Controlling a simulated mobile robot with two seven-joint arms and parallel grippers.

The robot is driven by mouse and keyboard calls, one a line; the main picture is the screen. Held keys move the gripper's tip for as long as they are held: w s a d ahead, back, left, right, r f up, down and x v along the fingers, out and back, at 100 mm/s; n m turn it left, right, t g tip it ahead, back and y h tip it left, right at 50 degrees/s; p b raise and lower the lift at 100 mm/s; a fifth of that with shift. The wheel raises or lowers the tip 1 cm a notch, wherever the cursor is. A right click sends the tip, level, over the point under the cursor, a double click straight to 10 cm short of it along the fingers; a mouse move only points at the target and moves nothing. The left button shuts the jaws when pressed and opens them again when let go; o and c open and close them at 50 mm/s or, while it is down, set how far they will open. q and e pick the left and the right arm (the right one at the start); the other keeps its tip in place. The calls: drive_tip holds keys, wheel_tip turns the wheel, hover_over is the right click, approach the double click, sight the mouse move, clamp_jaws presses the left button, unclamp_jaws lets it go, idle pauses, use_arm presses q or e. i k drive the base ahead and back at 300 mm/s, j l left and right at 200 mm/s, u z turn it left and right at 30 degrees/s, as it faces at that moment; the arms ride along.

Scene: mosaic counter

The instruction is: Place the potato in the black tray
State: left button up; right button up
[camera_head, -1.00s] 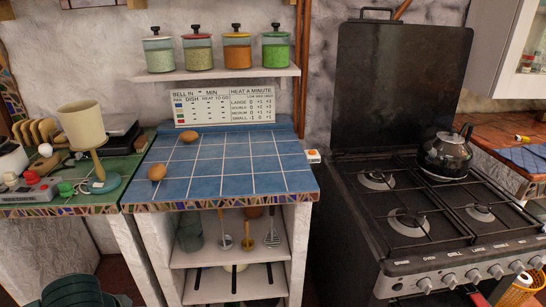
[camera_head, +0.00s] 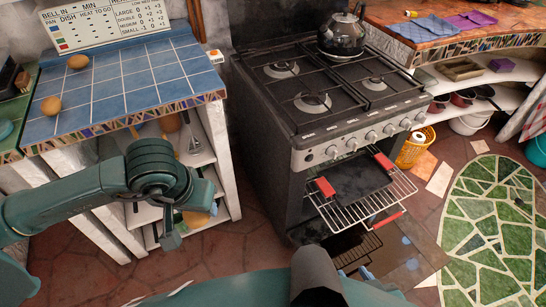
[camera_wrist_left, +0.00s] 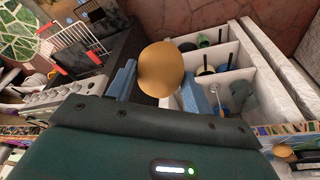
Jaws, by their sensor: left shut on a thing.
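The potato (camera_wrist_left: 161,68) is a smooth, golden-brown oval. In the left wrist view it sits between the blue fingers of my left gripper (camera_wrist_left: 160,82), which is shut on it. In the head view the potato (camera_head: 196,218) partly shows below my left wrist, in front of the counter's shelves.
The stove (camera_head: 330,110) stands between the blue-tiled counter (camera_head: 130,85) and the shelves on the right. Two brown oval items (camera_head: 78,62) (camera_head: 50,106) lie on the tiles. The wire rack (camera_head: 345,212) juts out over the floor. A yellow basket (camera_head: 414,150) stands beside the stove.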

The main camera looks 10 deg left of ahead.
sight(347, 188)
drive_tip(key=l+z, duration=0.25)
drive_tip(key=l, duration=0.5)
drive_tip(key=k+l, duration=0.1)
drive_tip(key=l, duration=1.35)
drive_tip(key=k+l, duration=0.15)
drive_tip(key=l, duration=0.55)
